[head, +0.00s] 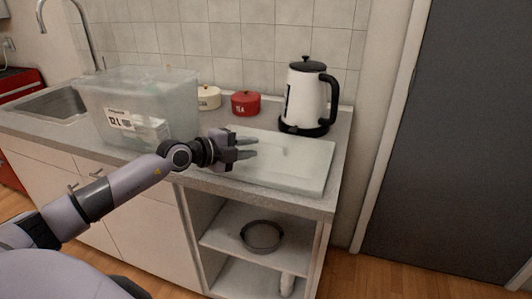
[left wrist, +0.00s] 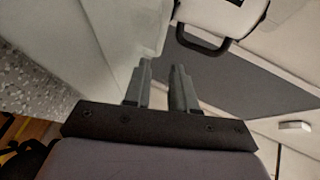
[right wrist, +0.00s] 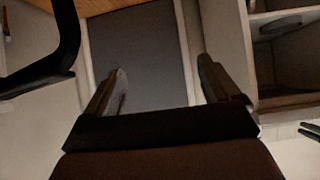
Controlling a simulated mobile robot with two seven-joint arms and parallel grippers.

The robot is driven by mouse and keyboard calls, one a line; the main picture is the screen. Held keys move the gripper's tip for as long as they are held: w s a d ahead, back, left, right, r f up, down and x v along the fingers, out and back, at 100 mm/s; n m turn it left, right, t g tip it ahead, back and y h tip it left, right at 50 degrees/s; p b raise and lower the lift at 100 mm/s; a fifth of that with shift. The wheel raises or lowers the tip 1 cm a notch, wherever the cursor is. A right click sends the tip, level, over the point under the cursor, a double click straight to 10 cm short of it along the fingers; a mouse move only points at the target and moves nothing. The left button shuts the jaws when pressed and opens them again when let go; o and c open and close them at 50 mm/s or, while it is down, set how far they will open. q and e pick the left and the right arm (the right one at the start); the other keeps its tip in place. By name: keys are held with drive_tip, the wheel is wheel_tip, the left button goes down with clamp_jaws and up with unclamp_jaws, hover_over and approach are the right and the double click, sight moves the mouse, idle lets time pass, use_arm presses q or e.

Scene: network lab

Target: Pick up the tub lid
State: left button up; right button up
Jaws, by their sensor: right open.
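The tub lid (head: 308,165) is a flat, pale, translucent panel lying on the counter in front of the kettle in the head view. My left gripper (head: 256,148) is over the lid's left part, its fingers apart with nothing visible between them. I cannot tell whether it touches the lid. In the left wrist view my left gripper (left wrist: 162,72) also shows its two fingers apart, with a pale surface beyond. My right gripper (right wrist: 163,78) shows only in its own wrist view, wide open and empty.
A clear plastic tub (head: 165,98) stands left of the lid, near the sink (head: 50,104). A white kettle (head: 303,95), a red tin (head: 245,104) and a cream tin (head: 209,98) stand behind. A pan (head: 261,236) sits on the open shelf below.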

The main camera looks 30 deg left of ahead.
sight(264, 143)
use_arm(q)
drive_tip(key=shift+w+a+f+y, duration=0.1)
drive_tip(key=shift+w+a+y, duration=0.05)
drive_tip(key=shift+a, duration=0.3)
drive_tip(key=shift+w+a+f+y, duration=0.1)
drive_tip(key=shift+a+y, duration=0.05)
drive_tip(key=shift+a, duration=0.25)
drive_tip(key=shift+x, duration=3.4)
drive_tip(key=shift+w+a, duration=0.1)
drive_tip(key=shift+a, duration=0.05)
drive_tip(key=shift+c, duration=0.3)
clamp_jaws()
drive_tip(key=shift+r, duration=0.1)
